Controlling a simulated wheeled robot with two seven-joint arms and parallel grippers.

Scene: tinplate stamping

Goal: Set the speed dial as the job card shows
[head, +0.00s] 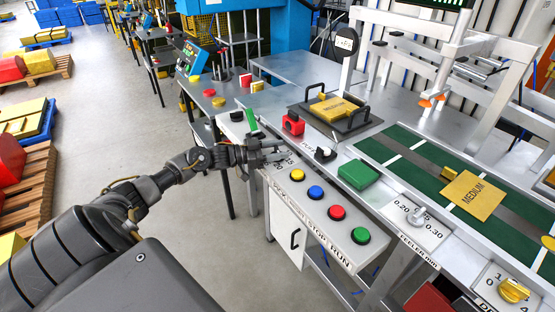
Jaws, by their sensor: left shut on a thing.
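My left gripper (274,150) reaches in from the left over the near left end of the control panel. It is shut on a small part that its fingers mostly hide; a dial plate with partly covered print (284,163) shows just under them. I cannot read the setting there. A yellow card (474,194) reading MEDIUM lies on the green belt at the right. Another yellow piece with small print (333,108) lies on a dark tray. My right gripper is not in view.
Yellow, blue, red and green buttons (337,212) line the panel front. A black knob (325,154), a red block (293,124) and a green block (359,174) stand close by. A feeler dial (419,215) and a yellow knob (513,290) are farther right.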

